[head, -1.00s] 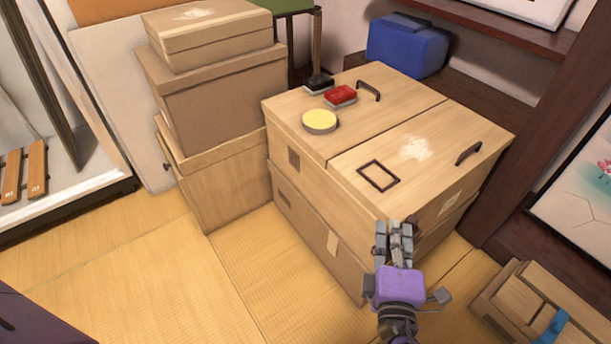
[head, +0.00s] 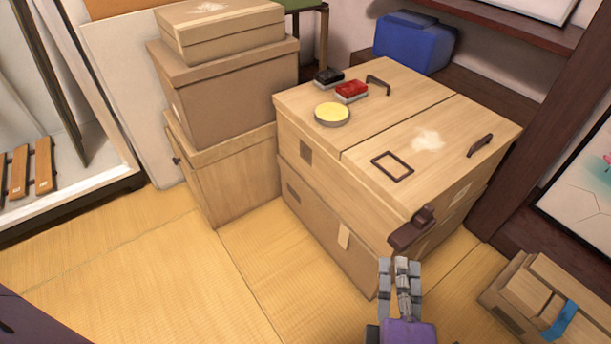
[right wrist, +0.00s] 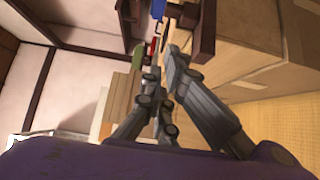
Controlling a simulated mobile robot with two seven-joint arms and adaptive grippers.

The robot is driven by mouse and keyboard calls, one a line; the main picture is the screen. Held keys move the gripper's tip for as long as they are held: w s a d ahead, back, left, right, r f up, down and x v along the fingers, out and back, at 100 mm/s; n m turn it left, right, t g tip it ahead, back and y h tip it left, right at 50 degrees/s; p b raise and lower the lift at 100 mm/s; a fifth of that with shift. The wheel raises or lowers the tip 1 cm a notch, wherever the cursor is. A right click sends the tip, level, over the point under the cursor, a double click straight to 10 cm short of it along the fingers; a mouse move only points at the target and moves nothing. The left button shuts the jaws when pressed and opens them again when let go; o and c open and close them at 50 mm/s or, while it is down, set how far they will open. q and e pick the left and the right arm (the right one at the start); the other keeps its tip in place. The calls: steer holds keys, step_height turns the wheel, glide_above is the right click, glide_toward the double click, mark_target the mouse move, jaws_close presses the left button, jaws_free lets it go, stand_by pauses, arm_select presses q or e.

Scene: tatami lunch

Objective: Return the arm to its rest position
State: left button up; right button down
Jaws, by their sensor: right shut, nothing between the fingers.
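My right gripper (head: 400,266) is at the bottom centre of the head view, in front of the near corner of the large wooden chest (head: 365,215). Its grey fingers are together with nothing between them. It is below a dark brown latch-like piece (head: 411,228) on the chest's near corner and looks apart from it. In the right wrist view the fingers (right wrist: 160,75) reach forward, with the brown piece (right wrist: 204,30) beyond them. My left gripper is not in view.
A yellow round (head: 332,114), a red block (head: 351,91), a black block (head: 328,77) and a dark frame (head: 392,166) lie on the chest. Stacked boxes (head: 230,105) stand left. A low crate (head: 500,298) is at right. Tatami floor (head: 130,270) at left is clear.

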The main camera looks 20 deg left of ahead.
steer(key=shift+s+d, duration=0.15)
steer(key=shift+s, duration=0.25)
